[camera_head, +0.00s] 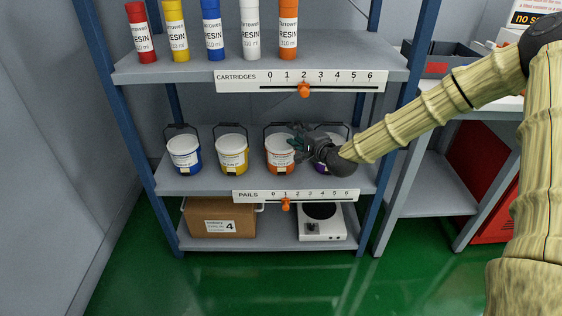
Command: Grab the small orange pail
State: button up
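The small orange pail (279,163) stands upright on the middle shelf, third from the left in the row of pails. My gripper (296,148) reaches in from the right, at the pail's upper right side. Its dark fingers overlap the pail's right edge in the picture. I cannot tell whether they touch the pail or how far apart they are.
A blue pail (184,157) and a yellow pail (232,157) stand to the left. A purple pail (321,168) is mostly hidden behind my gripper. The shelf above (180,70) holds several resin cartridges. A box (205,222) and a hot plate (322,228) sit below.

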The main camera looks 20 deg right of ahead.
aim_at(282, 124)
jog(key=b+x, duration=0.1)
jog(key=x, duration=0.4)
jog(key=shift+w+d+r, duration=0.1)
jog(key=shift+w, duration=0.15)
jog(key=b+x, duration=0.1)
jog(key=x, duration=0.3)
jog(key=shift+f, duration=0.2)
jog(key=shift+w+a, duration=0.2)
jog(key=shift+w, duration=0.45)
grip_shut()
jog(key=shift+r, duration=0.1)
